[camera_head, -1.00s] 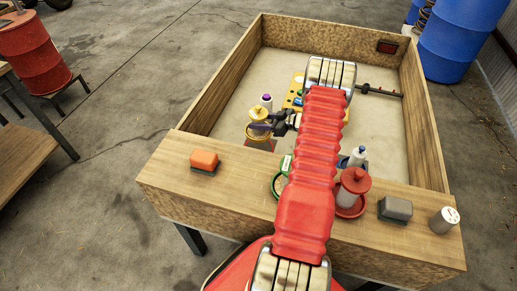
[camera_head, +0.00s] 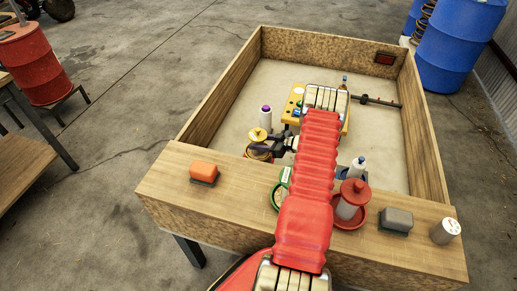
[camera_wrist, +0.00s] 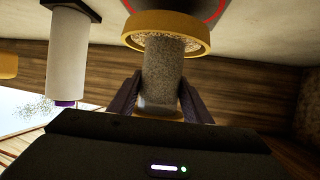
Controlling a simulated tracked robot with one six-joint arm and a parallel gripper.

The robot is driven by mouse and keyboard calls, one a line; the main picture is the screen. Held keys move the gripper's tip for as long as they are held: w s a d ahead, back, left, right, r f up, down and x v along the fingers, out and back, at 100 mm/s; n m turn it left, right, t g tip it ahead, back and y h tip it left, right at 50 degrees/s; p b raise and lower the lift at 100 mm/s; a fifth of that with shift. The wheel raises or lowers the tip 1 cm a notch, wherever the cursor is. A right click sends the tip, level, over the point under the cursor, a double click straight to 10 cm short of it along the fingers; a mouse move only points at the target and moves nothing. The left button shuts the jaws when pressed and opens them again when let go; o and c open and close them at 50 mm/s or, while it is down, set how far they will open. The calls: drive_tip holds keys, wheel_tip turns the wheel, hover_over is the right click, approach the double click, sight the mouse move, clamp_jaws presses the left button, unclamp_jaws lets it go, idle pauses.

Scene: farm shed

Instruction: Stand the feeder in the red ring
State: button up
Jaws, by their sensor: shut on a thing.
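The feeder (camera_head: 257,134) has a yellow cap, a yellow dish and a clear, grain-filled tube. My gripper (camera_head: 262,145) is shut around its tube, inside the wooden pen near the front ledge. In the wrist view, the feeder's tube (camera_wrist: 162,75) sits between my gripper's two dark fingers (camera_wrist: 162,98), and its dish (camera_wrist: 165,30) is toward the top of the picture. Part of the red ring (camera_wrist: 218,10) shows as an arc just past the dish. The head view does not clearly show the ring.
A purple-capped bottle (camera_head: 265,118) stands close behind the feeder. A yellow board (camera_head: 292,103) lies further back.

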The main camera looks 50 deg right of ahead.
drive_tip(key=shift+f, duration=1.85)
drive_tip(key=o, duration=1.3)
drive_tip(key=shift+f, duration=0.1)
drive_tip(key=v, duration=1.2)
drive_tip(key=shift+w+r, duration=0.1)
drive_tip(key=shift+r, duration=0.15)
